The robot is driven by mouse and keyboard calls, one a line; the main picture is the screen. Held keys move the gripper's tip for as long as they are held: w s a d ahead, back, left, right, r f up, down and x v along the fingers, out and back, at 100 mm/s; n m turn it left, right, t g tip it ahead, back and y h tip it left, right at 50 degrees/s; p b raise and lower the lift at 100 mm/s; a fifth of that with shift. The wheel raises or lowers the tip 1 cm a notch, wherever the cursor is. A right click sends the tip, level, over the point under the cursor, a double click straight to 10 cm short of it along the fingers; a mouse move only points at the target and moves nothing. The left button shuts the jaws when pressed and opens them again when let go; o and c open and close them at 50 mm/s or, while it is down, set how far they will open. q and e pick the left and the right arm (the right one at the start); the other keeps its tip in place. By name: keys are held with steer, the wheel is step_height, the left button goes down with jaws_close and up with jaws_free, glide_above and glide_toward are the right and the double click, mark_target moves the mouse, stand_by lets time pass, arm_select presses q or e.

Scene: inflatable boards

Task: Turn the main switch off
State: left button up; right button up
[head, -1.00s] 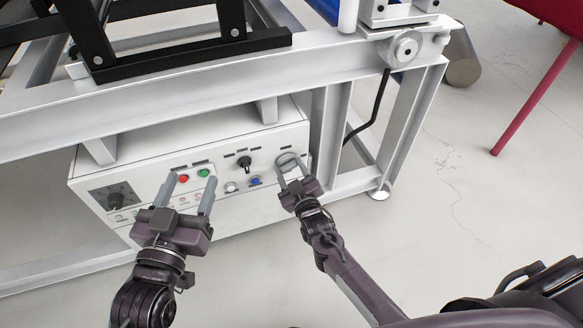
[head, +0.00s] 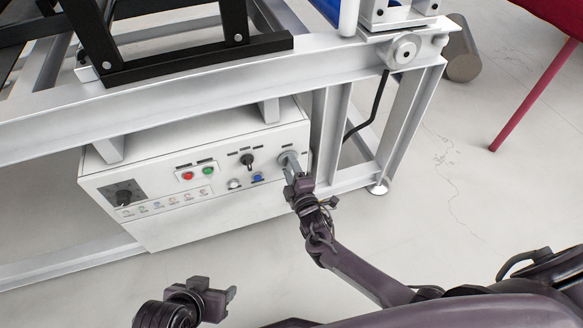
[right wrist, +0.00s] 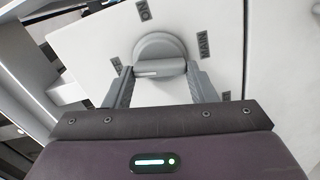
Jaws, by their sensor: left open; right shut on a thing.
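The main switch (head: 287,156) is a grey round knob at the right end of the white control box's front. In the right wrist view the knob (right wrist: 158,46) has a raised grip bar with a white mark near its left end. Labels "ON" and "MAIN" show around it, with another label at left too small to read. My right gripper (head: 290,164) is at the knob. Its two fingers (right wrist: 160,70) are closed on either side of the grip bar. My left gripper (head: 230,295) is open and empty, low in the head view, away from the box.
The floor in front is clear.

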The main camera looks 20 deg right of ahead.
arm_select(q)
steer(key=shift+s+a, duration=0.1)
steer(key=shift+a, duration=0.15)
arm_select(e)
steer(key=shift+n, duration=1.1)
arm_select(q)
steer(key=shift+a, duration=0.1)
arm_select(e)
steer(key=shift+f, duration=0.1)
steer(key=o, duration=1)
steer(key=shift+s+p, duration=0.3)
steer(key=shift+p, duration=0.05)
arm_select(q)
steer(key=shift+s+a+r+n+g+y+p, duration=0.1)
steer(key=shift+s+a+n+g+y+p, duration=0.1)
steer(key=shift+a+g+y+p, duration=0.3)
steer(key=shift+s+a+r+n+g+y+p, duration=0.1)
steer(key=shift+s+a+g+y+p, duration=0.1)
steer(key=shift+a+g+p, duration=0.4)
arm_select(e)
steer(key=s, duration=0.7)
steer(key=shift+s+d, duration=0.1)
steer(key=shift+s, duration=0.05)
arm_select(q)
steer(key=shift+a, duration=0.15)
